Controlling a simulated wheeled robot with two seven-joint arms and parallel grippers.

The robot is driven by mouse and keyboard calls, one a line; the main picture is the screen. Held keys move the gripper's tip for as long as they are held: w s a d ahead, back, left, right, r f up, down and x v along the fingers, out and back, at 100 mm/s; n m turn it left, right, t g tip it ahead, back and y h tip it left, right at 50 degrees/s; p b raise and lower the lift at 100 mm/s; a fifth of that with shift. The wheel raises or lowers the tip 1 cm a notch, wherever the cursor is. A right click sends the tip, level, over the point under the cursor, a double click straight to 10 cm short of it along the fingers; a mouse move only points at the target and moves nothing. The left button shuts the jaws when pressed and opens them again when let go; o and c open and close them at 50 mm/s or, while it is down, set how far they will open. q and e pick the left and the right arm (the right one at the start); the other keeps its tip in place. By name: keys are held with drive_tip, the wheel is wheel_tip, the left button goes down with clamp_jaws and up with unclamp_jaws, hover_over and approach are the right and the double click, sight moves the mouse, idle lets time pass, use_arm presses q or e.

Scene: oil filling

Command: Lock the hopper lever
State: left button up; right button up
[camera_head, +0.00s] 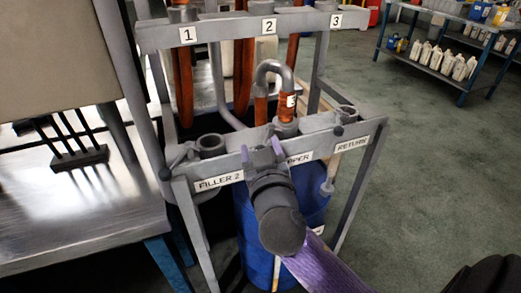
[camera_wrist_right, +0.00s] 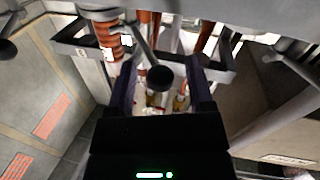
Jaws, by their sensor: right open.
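The filling stand's front bar carries three ports. The middle label (camera_head: 300,158) is partly covered by my gripper and reads "PPER". My right gripper (camera_head: 262,152) is in front of the bar there, with its fingers apart. In the right wrist view, the hopper lever (camera_wrist_right: 146,46) is a grey rod ending in a round black knob (camera_wrist_right: 160,77). The knob appears between the open fingers of my right gripper (camera_wrist_right: 162,75); contact cannot be told. In the head view the gripper hides this lever. My left gripper is not in view.
FILLER 2 port (camera_head: 210,146) is left, RETURN port (camera_head: 346,112) right, with a black lever knob (camera_head: 338,131) near it. A hooked grey pipe (camera_head: 273,68) rises behind the bar. A blue barrel (camera_head: 315,200) stands below. A metal table (camera_head: 60,225) is left; open floor is right.

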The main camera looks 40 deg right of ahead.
clamp_jaws()
idle(0.8)
idle(0.4)
